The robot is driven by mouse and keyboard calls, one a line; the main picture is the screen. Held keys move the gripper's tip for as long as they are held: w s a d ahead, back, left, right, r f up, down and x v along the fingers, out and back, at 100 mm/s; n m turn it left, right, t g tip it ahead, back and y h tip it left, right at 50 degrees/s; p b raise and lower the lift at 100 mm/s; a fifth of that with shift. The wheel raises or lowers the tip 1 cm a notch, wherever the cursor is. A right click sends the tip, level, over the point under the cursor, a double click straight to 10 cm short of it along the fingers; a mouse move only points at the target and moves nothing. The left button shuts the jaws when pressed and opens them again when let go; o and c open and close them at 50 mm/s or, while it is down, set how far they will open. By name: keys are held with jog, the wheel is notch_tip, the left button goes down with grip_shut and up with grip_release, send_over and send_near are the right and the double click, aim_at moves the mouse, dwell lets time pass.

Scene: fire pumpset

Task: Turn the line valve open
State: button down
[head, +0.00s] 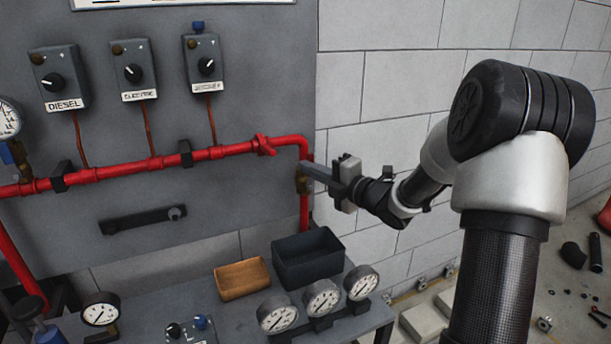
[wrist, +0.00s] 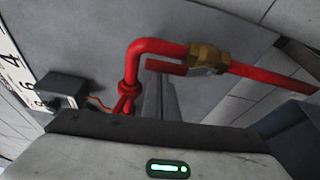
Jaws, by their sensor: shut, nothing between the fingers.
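The line valve shows as a brass body (wrist: 208,57) on the red pipe, just past the pipe's elbow, in the wrist view. A short red lever (wrist: 165,67) lies beside the pipe there, close to parallel with it. In the head view the brass body (head: 303,183) is on the vertical drop at the right end of the pipe, partly hidden by my gripper. My gripper (head: 308,169) is shut and empty, its fingertips close to the valve. In the wrist view my fingers (wrist: 153,85) point up at the lever; I cannot tell whether they touch it.
The red pipe (head: 124,170) runs along the grey panel, under three knob boxes (head: 130,70). A dark bin (head: 291,273), a wooden tray (head: 242,280) and several gauges (head: 322,298) stand on the bench below. Small debris lies on the floor at right.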

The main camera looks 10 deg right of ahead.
jog(key=shift+w+d, duration=0.1)
jog(key=shift+d, duration=0.2)
dwell(0.4)
jog(key=shift+a+b, duration=0.1)
jog(key=shift+b, duration=0.25)
